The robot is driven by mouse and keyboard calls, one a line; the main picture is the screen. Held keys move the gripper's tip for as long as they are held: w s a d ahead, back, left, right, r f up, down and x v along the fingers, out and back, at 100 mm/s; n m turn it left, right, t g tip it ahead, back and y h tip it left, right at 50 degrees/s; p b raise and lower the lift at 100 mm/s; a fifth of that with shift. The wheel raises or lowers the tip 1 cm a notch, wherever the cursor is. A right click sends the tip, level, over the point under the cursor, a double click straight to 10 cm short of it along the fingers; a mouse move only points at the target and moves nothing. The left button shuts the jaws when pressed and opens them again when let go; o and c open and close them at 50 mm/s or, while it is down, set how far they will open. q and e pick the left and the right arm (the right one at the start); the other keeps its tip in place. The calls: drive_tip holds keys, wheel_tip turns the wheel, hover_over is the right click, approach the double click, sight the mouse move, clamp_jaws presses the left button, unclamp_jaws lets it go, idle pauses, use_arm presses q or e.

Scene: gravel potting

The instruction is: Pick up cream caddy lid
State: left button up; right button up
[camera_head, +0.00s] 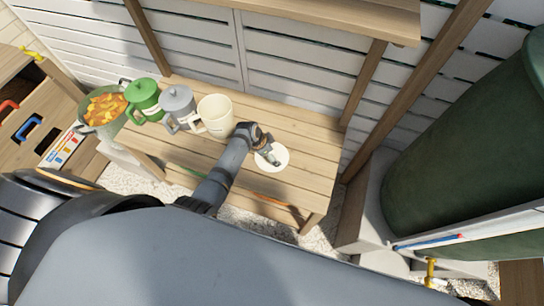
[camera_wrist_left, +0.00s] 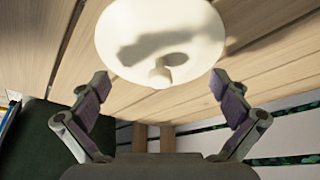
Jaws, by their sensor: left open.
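The cream caddy lid (camera_head: 281,153) lies on the wooden bench, right of the open cream caddy (camera_head: 217,115). In the left wrist view the lid (camera_wrist_left: 160,30) is a round cream disc with a small knob (camera_wrist_left: 160,76) on the side toward my gripper. My left gripper (camera_head: 265,153) is over the lid in the head view and hides part of it. In the left wrist view my left gripper (camera_wrist_left: 160,90) is open and empty, its fingers spread to both sides of the knob and apart from it. My right gripper is not in view.
Left of the cream caddy stand a grey caddy (camera_head: 178,106), a green caddy (camera_head: 143,98) and a pot (camera_head: 112,130) filled with orange pieces. A large green bin (camera_head: 460,140) is at the right. The bench top (camera_head: 310,165) right of the lid is clear.

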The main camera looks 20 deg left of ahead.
use_arm(q)
drive_tip(key=shift+w+f, duration=0.1)
drive_tip(key=shift+f, duration=0.1)
drive_tip(key=shift+s+r, duration=0.1)
drive_tip(key=shift+s, duration=0.1)
drive_tip(key=c, duration=1.9)
clamp_jaws()
